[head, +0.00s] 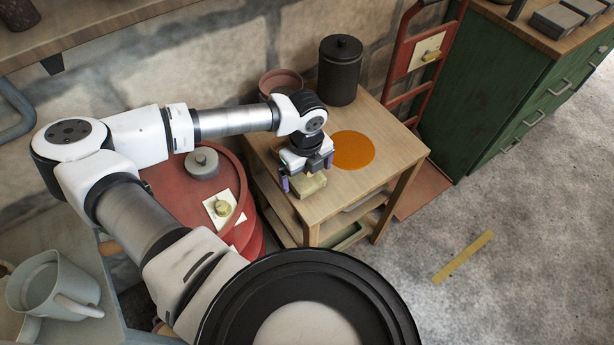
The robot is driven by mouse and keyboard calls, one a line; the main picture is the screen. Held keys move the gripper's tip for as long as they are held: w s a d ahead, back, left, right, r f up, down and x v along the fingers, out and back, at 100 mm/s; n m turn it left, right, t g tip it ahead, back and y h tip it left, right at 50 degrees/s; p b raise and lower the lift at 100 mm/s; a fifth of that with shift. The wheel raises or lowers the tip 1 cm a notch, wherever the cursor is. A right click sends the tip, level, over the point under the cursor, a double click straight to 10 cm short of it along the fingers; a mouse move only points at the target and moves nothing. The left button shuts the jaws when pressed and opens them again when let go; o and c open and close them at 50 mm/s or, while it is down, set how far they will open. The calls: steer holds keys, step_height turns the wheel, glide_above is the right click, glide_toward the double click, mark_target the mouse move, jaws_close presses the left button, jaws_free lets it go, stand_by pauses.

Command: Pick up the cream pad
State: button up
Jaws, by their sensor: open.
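The cream pad (309,187) is a small pale block on the wooden side table, near its left front corner. My gripper (306,181) points down over the pad, its jaws open, with a purple-tipped finger on either side of it. I cannot tell whether the fingers touch the pad. The gripper body hides the pad's back part.
An orange round mat (353,150) lies right of my gripper on the table (395,165). A dark lidded canister (340,72) and a reddish bowl (281,82) stand at the back. A red drum (175,190) is on the left, a green cabinet (500,110) on the right.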

steer(key=shift+f, duration=1.35)
steer(key=c, duration=1)
steer(key=shift+r+b, duration=0.15)
steer(key=shift+b, duration=0.2)
steer(key=shift+s+d, duration=0.2)
steer(key=s+d+b, duration=0.5)
steer(key=s+d, duration=0.4)
steer(key=s, duration=0.5)
steer(key=shift+s+d+r, duration=0.2)
steer(key=shift+s+d, duration=0.15)
